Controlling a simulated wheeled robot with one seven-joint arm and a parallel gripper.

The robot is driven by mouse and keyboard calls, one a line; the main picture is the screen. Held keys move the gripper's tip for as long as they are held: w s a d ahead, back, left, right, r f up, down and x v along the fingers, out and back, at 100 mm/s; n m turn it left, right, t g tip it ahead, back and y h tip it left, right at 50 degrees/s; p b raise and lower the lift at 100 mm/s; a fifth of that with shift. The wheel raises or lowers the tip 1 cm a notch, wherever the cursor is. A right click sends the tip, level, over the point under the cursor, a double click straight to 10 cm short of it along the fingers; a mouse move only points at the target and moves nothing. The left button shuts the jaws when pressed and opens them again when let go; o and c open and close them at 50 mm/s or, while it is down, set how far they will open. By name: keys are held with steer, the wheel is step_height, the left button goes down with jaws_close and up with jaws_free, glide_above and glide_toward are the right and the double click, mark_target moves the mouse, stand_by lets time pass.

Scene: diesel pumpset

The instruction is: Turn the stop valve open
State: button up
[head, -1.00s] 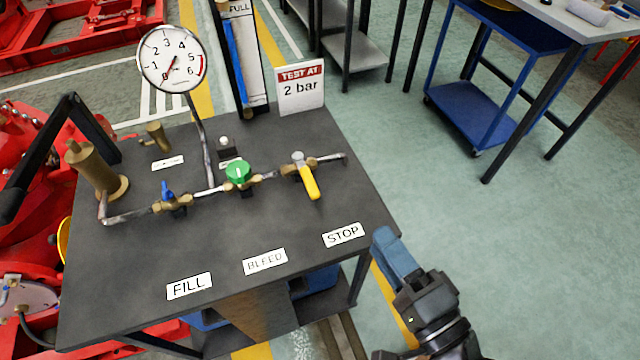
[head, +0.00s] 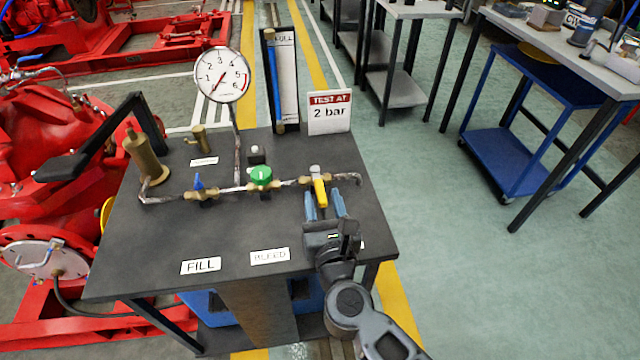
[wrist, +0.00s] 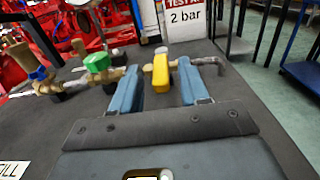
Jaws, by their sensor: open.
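The stop valve with its yellow lever (head: 320,190) sits at the right end of the pipe run on the dark bench. Its lever points toward the bench's front, across the pipe. My gripper (head: 325,205) is open, with its two blue fingers on either side of the yellow lever. In the wrist view the lever (wrist: 161,78) stands between the fingertips (wrist: 160,85), with gaps on both sides. The STOP label is mostly hidden behind my gripper.
Left along the pipe are a green knob (head: 261,176) and a blue-handled valve (head: 199,187). A pressure gauge (head: 222,76) stands behind, its needle low. The TEST AT 2 bar sign (head: 329,112) stands at the bench's back edge.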

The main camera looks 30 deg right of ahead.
mark_target(317, 178)
steer(key=shift+x, duration=2.3)
jaws_close()
